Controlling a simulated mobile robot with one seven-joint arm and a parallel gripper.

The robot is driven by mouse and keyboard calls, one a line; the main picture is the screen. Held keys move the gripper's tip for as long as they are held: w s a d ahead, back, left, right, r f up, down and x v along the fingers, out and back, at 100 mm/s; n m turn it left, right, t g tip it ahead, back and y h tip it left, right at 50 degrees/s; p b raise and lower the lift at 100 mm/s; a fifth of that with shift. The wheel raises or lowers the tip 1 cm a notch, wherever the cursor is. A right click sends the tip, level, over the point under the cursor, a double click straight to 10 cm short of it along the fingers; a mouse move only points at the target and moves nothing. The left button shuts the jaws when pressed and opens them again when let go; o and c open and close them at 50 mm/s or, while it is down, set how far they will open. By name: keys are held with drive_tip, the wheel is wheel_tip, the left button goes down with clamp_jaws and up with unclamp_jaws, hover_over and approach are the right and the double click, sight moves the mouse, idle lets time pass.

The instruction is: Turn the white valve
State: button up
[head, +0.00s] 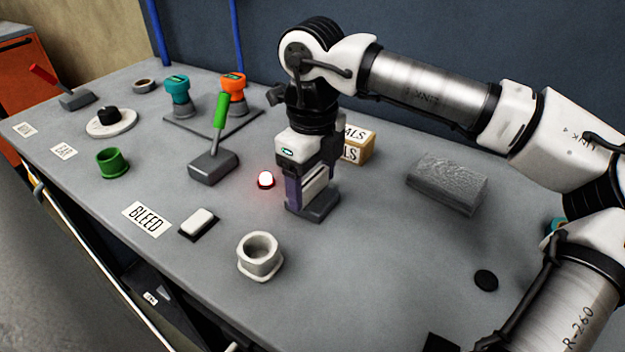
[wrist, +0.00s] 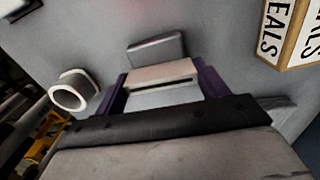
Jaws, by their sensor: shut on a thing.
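The white valve (head: 314,187) stands on a dark grey base (head: 318,211) near the middle of the bench, mostly hidden by my gripper. My gripper (head: 310,190) points straight down over it, its purple fingers on either side. In the wrist view the pale handle of the white valve (wrist: 160,74) sits between the two fingers of my gripper (wrist: 160,80), and the grey base (wrist: 155,48) shows beyond it. The gripper is shut on the handle. How far the valve is turned I cannot tell.
A lit lamp (head: 265,179) and a green-handled lever (head: 214,160) stand to the left. A white cup-like ring (head: 260,256) is in front, a SEALS box (head: 356,145) close behind. A grey block (head: 447,184) lies right. The bench front right is mostly clear.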

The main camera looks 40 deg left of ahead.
sight(311, 178)
drive_tip(key=shift+n, duration=0.4)
drive_tip(key=o, duration=1)
wheel_tip(311, 178, up, 14)
drive_tip(key=shift+f, duration=0.1)
drive_tip(key=shift+s, duration=0.1)
idle(0.5)
